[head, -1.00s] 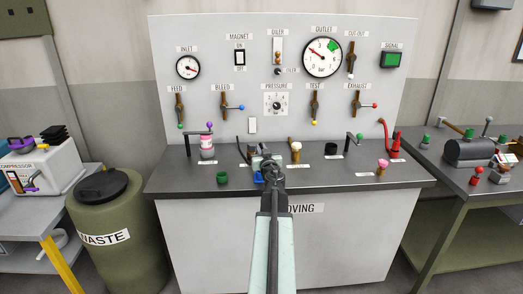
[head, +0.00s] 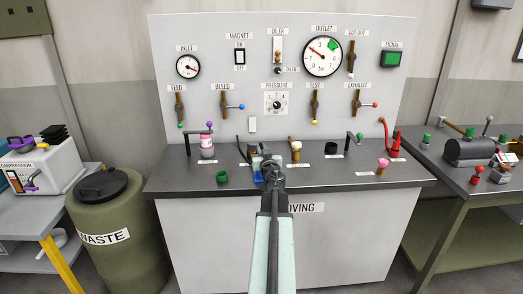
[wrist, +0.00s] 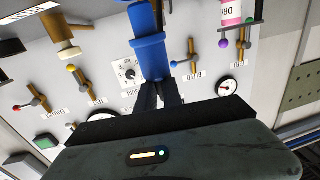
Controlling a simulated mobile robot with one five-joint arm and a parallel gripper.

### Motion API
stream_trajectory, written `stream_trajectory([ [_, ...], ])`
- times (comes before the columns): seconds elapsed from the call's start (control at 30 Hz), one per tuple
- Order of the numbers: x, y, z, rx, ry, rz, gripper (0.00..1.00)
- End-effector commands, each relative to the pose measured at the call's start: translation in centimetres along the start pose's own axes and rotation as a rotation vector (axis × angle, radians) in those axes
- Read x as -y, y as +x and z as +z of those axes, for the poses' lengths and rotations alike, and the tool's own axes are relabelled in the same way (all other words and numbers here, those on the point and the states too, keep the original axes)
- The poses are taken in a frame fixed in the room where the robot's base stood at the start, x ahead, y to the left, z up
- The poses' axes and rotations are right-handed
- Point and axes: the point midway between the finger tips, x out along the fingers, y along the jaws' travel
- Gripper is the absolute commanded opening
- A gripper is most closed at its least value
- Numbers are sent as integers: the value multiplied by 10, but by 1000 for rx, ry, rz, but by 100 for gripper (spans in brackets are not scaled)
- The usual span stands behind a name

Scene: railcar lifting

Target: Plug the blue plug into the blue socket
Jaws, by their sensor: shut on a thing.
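My gripper (wrist: 160,92) is shut on the blue plug (wrist: 152,60) in the wrist view, which looks upside down. The plug is a thick blue cylinder with a collar, standing out beyond the dark fingers. In the head view my gripper (head: 268,166) is over the middle of the bench. A blue piece (head: 258,177) shows just left of it, low by the bench top; I cannot tell there whether it is the plug or the blue socket. The arm and gripper hide part of this spot, and I cannot tell whether plug and socket touch.
A green cup-like piece (head: 222,177) and a pink bottle (head: 207,147) stand to the left on the bench (head: 330,180). The gauge panel (head: 215,40) rises behind.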

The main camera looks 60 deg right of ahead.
Motion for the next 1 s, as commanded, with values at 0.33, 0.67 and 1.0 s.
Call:
stream_trajectory([
  [0.33,0,0,10,0,0,0,0],
  [0.67,0,0,19,0,0,0,0],
  [1.0,0,0,27,0,0,0,0],
])
